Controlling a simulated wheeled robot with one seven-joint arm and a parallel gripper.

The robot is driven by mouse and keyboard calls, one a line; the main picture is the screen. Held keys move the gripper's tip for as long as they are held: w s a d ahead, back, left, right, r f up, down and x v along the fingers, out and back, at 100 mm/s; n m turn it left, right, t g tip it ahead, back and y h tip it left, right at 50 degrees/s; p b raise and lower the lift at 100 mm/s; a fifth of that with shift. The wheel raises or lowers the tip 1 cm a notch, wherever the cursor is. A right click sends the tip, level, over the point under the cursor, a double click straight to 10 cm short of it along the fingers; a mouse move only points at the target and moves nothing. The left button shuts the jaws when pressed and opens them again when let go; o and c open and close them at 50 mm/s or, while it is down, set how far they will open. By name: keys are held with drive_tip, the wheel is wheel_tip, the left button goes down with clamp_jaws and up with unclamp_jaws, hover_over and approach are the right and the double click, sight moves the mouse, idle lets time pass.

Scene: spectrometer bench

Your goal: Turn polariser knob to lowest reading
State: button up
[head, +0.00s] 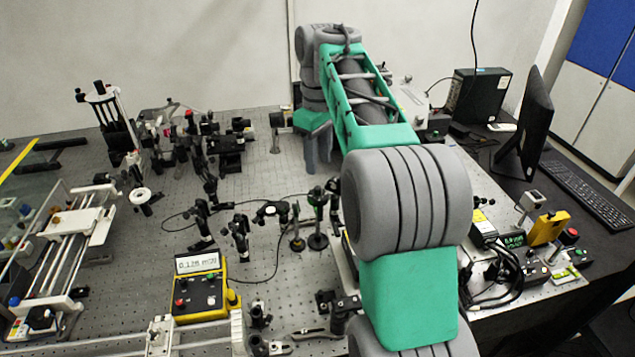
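A yellow meter box (205,300) stands on the perforated bench at the front. Its tilted white display (197,263) shows small digits, roughly 0.136 mW, too blurred to be sure of. I cannot single out the polariser knob for certain among the small optics. My gripper (318,158) is at the back of the bench, teal with grey fingers pointing down. My arm partly covers this area, and the gap between the fingertips does not show clearly.
Several black post-mounted optics (200,145) crowd the back left. More mounts and thin cables lie mid-bench. A metal rail frame (70,235) stands at the left. A monitor (527,125), keyboard (590,190) and yellow device (549,228) are at the right.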

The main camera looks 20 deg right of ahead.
sight(318, 188)
wheel_tip(318, 188, down, 8)
drive_tip(key=b, duration=0.6)
drive_tip(key=shift+r+b, duration=0.15)
drive_tip(key=shift+b, duration=0.25)
drive_tip(key=shift+c, duration=0.3)
clamp_jaws()
